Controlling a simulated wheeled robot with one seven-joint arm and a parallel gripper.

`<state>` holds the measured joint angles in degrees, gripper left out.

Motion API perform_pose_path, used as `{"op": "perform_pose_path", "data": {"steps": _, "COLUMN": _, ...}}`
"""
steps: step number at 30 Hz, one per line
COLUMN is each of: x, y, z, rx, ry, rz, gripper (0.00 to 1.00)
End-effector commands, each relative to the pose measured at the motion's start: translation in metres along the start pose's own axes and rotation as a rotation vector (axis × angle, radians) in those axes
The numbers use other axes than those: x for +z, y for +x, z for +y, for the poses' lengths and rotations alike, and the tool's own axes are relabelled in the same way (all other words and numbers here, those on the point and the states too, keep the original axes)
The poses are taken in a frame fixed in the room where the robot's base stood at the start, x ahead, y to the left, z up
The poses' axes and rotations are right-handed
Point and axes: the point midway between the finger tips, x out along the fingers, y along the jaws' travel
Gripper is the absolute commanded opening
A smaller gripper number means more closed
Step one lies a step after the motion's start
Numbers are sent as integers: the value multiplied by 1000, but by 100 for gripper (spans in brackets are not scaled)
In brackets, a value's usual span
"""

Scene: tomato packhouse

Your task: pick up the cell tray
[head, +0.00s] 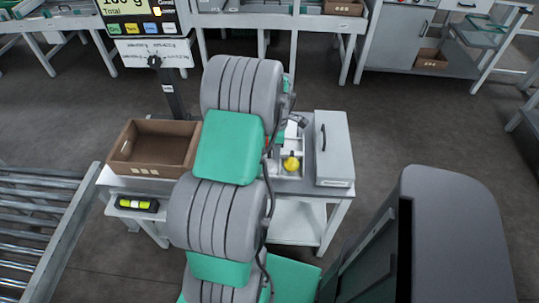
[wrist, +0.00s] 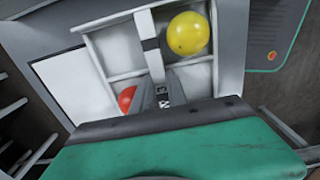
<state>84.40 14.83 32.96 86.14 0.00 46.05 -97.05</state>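The cell tray is a white, shallow tray divided into square cells. In the head view the cell tray (head: 289,172) lies on the bench top, partly hidden behind my arm. In the wrist view the cell tray (wrist: 117,46) is close below my gripper. A yellow tomato (wrist: 188,34) sits in one cell and a red tomato (wrist: 127,99) in another, partly hidden by my gripper. My gripper (wrist: 157,65) is over the tray's middle, its fingers in line with a divider. I cannot tell whether they touch or grip it.
A grey box with a handle (head: 333,150) stands right of the tray. A brown crate (head: 124,163) stands on the bench at the left, below the scale display (head: 143,20). A roller conveyor (head: 40,230) runs at the far left.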

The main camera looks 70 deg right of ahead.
Motion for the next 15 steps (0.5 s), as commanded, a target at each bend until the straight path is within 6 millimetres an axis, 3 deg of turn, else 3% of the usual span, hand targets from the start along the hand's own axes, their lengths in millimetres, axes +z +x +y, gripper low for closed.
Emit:
{"op": "perform_pose_path", "data": {"steps": 6, "x": 0, "y": 0, "z": 0, "rx": 0, "ry": 0, "rz": 0, "gripper": 0}}
{"op": "perform_pose_path", "data": {"steps": 15, "x": 0, "y": 0, "z": 0, "rx": 0, "ry": 0, "rz": 0, "gripper": 0}}
